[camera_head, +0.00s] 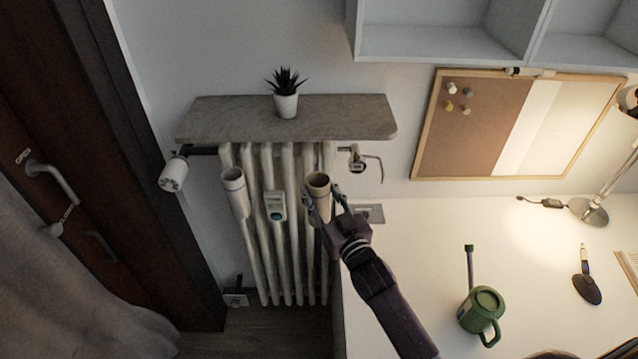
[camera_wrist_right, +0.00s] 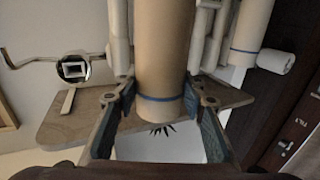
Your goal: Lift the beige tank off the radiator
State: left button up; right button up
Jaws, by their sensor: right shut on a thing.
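The beige tank (camera_head: 319,184), an open-topped upright cylinder, is at the right front of the white ribbed radiator (camera_head: 290,260). My right gripper (camera_head: 325,205) is shut on the tank near its upper part. In the right wrist view the tank (camera_wrist_right: 162,45) stands between the two fingers of my right gripper (camera_wrist_right: 162,92), with a blue line near its rim. I cannot tell whether it still touches the radiator. A second, paler tank (camera_head: 236,195) hangs at the radiator's left front. My left gripper is not in view.
A wooden shelf (camera_head: 340,115) with a potted plant (camera_head: 286,100) sits above the radiator. A small grey-green device (camera_head: 275,206) hangs between the tanks. The white desk (camera_head: 420,250) at right holds a green watering can (camera_head: 482,308). A valve (camera_head: 357,160) is close behind the gripper.

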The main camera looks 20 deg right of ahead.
jog(key=s+a+p, duration=0.1)
jog(key=s+a, duration=0.1)
jog(key=s, duration=0.5)
jog(key=shift+p, duration=0.4)
jog(key=shift+w, duration=0.1)
